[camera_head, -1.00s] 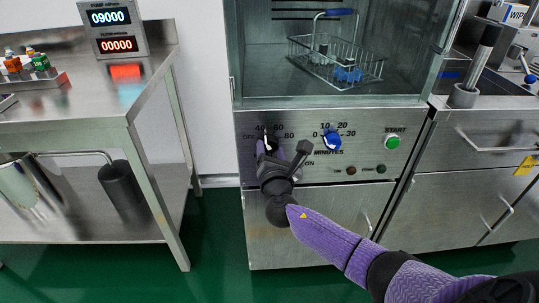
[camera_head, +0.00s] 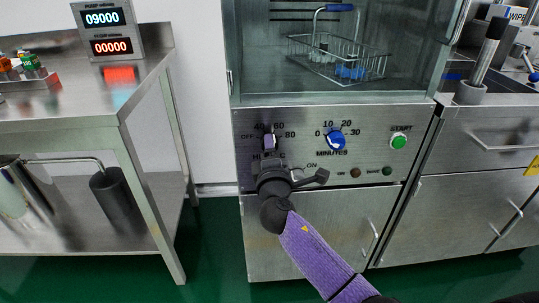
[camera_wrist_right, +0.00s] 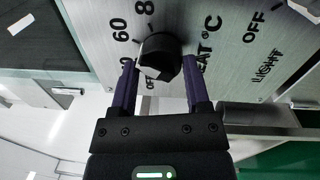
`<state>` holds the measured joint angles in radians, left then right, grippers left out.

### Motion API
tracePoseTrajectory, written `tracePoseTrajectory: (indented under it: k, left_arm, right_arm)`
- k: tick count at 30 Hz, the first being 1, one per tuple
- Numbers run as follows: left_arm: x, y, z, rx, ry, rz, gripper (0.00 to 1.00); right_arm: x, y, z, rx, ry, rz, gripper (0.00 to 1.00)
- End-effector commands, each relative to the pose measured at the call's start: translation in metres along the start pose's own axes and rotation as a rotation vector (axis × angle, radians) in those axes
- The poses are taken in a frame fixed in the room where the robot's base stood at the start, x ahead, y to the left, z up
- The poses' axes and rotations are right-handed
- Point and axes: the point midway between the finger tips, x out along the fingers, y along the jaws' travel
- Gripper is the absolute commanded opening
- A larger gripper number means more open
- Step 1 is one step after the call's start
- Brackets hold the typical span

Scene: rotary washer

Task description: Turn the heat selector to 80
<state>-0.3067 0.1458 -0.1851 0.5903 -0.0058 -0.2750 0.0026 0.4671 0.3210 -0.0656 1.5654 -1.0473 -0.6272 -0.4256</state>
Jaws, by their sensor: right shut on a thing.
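The heat selector (camera_wrist_right: 159,56) is a dark round knob on the washer's steel control panel (camera_head: 225,137). In the right wrist view it sits between the two purple fingers of my right gripper (camera_wrist_right: 160,85), which is shut on it. The printed 60 and 80 and the words HEAT °C show around it. In the head view my right gripper (camera_head: 270,143) covers most of the knob, below the 40 and 60 marks, with 80 to its right. I cannot tell exactly which mark the pointer faces. My left gripper is not in view.
Right of the heat selector are the blue minutes knob (camera_head: 336,140) and the green start button (camera_head: 399,142). A wire basket (camera_head: 345,65) stands in the chamber above. A steel table (camera_head: 140,95) with a digital display (camera_head: 108,30) stands at left.

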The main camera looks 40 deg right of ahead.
Motion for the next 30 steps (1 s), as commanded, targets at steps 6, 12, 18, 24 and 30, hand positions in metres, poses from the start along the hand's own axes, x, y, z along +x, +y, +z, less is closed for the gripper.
tracePoseTrajectory:
  k: [6, 12, 18, 24, 30]
  left_arm:
    - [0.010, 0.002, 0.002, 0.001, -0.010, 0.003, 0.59]
    - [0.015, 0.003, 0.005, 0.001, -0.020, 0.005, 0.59]
    - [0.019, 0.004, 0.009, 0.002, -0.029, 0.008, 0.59]
    - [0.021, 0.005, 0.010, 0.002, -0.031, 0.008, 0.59]
    - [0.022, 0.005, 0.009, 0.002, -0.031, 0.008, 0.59]
  right_arm:
    - [-0.001, -0.006, -0.002, 0.201, -0.016, -0.014, 0.02]
    - [-0.001, -0.006, -0.002, 0.382, -0.030, -0.017, 0.02]
    - [-0.001, -0.005, -0.002, 0.536, -0.041, -0.019, 0.02]
    - [-0.001, -0.004, -0.002, 0.646, -0.051, -0.021, 0.02]
    - [-0.001, -0.004, -0.003, 0.713, -0.055, -0.023, 0.02]
